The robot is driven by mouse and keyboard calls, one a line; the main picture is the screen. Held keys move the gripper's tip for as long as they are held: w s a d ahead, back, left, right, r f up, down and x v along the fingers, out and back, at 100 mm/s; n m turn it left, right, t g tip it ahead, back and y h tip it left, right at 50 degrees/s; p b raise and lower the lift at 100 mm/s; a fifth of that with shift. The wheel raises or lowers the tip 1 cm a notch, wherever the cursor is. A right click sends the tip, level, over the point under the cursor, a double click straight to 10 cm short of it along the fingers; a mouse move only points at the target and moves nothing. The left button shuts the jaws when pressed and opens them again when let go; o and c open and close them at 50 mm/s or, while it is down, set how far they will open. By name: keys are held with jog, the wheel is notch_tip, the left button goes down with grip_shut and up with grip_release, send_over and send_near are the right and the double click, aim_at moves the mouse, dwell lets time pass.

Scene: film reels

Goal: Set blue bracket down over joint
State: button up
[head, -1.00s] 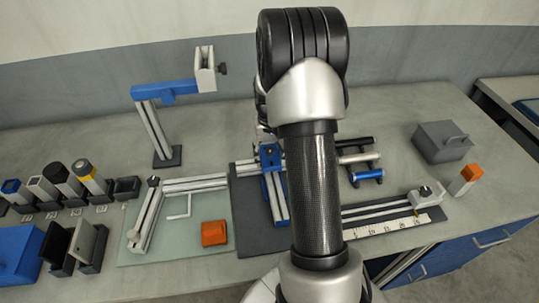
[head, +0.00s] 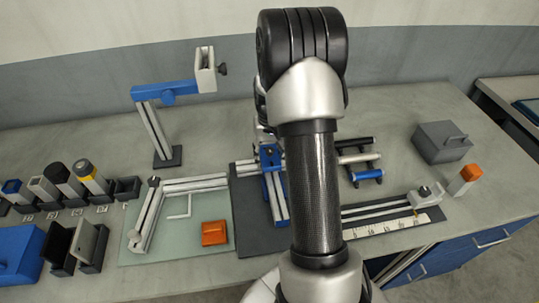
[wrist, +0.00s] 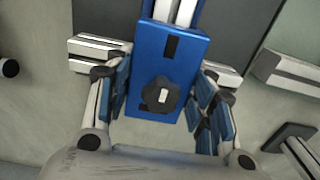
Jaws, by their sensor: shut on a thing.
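A blue bracket (wrist: 174,66) with a dark round knob (wrist: 161,96) lies between the two fingers of my gripper (wrist: 162,105) in the wrist view. The fingers close on its two sides. Silver rail pieces show beside it, one on the left (wrist: 98,50) and one partly hidden on the right. A silver rail with blue edges (wrist: 176,10) runs out from under its upper end. In the head view the bracket (head: 268,156) sits at the far end of the blue-edged rail (head: 276,198). My arm hides most of the gripper there. Contact under the bracket is hidden.
A blue and silver stand (head: 155,130) rises behind on the left. An orange block (head: 214,233) lies on the glass plate (head: 180,247). Rods (head: 358,158) lie right of my arm. A grey box (head: 442,143) stands farther right. Several holders with tubes (head: 65,180) stand at left.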

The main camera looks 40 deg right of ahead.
jog(key=shift+f+b, duration=0.45)
jog(key=shift+f, duration=0.3)
dwell(0.3)
jog(key=shift+s+a+f+b, duration=0.25)
jog(key=shift+s+f+b, duration=0.15)
jog(key=shift+f, duration=0.25)
dwell(0.5)
jog(key=o, duration=0.9)
jog(key=shift+w, duration=0.1)
jog(key=o, duration=0.4)
jog(key=shift+w+d+f, duration=0.15)
jog(key=shift+o, duration=0.3)
notch_tip(320, 180, up, 12)
jog(key=shift+w+r, duration=0.15)
